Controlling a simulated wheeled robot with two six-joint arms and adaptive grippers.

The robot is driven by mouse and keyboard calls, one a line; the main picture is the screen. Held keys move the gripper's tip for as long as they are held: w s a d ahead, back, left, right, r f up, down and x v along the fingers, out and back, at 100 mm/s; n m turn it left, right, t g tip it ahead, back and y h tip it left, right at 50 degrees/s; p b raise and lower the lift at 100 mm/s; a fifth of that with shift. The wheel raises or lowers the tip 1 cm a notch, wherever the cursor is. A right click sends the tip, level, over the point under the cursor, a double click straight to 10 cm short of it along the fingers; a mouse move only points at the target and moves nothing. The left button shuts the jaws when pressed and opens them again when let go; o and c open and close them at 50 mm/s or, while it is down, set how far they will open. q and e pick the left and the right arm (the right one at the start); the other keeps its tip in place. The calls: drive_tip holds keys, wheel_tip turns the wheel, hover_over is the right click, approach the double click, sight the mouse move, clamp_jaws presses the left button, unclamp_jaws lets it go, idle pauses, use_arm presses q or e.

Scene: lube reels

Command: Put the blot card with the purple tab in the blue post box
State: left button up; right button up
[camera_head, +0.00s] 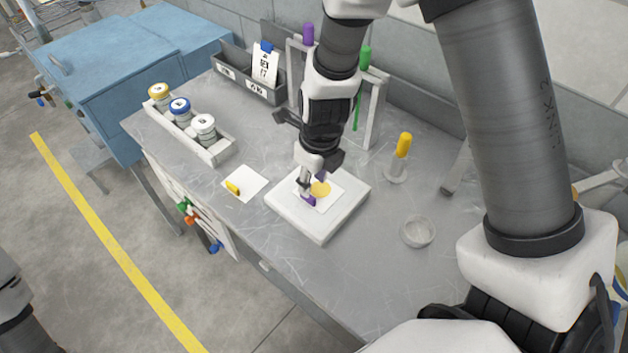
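The blot card with the purple tab (327,201) lies on a thick white square block (342,216) in the middle of the bench. It carries a round yellow-tan blot, and its purple tab is at the near left edge. My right gripper (306,190) points down at the tab end, at or just above the card; contact is unclear. The finger gap is too small and partly hidden to read. My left gripper is out of view. I cannot make out a plainly blue post box; a grey labelled box (232,75) at the back holds a blue-tabbed card (266,64).
A white card with a yellow tab (245,183) lies left of the block. A tray of capped jars (216,153) stands at the left edge. A yellow-handled tool (403,146) in a holder and a small bowl (418,232) stand right. A rack (375,112) stands behind my arm.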

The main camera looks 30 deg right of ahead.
sight(323, 196)
drive_tip(key=shift+s+a+f+b, duration=0.25)
drive_tip(key=shift+a+f+b, duration=0.1)
drive_tip(key=shift+f, duration=0.25)
drive_tip(key=shift+s+a+f+b, duration=0.2)
drive_tip(key=shift+f+b, duration=0.1)
drive_tip(key=shift+f, duration=0.25)
drive_tip(key=f, duration=0.1)
drive_tip(key=w+f, duration=0.1)
drive_tip(key=f+b, duration=0.1)
drive_tip(key=shift+w+d, duration=0.25)
drive_tip(key=shift+w+d+f, duration=0.1)
drive_tip(key=shift+w, duration=0.2)
drive_tip(key=shift+s+r, duration=0.3)
drive_tip(key=shift+s, duration=0.05)
drive_tip(key=shift+c, duration=1)
drive_tip(key=shift+s+a+r, duration=0.1)
drive_tip(key=shift+s+a, duration=0.05)
drive_tip(key=shift+a, duration=0.1)
drive_tip(key=c, duration=0.5)
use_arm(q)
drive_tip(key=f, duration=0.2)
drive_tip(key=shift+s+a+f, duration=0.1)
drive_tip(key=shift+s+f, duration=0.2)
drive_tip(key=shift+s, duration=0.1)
use_arm(e)
clamp_jaws()
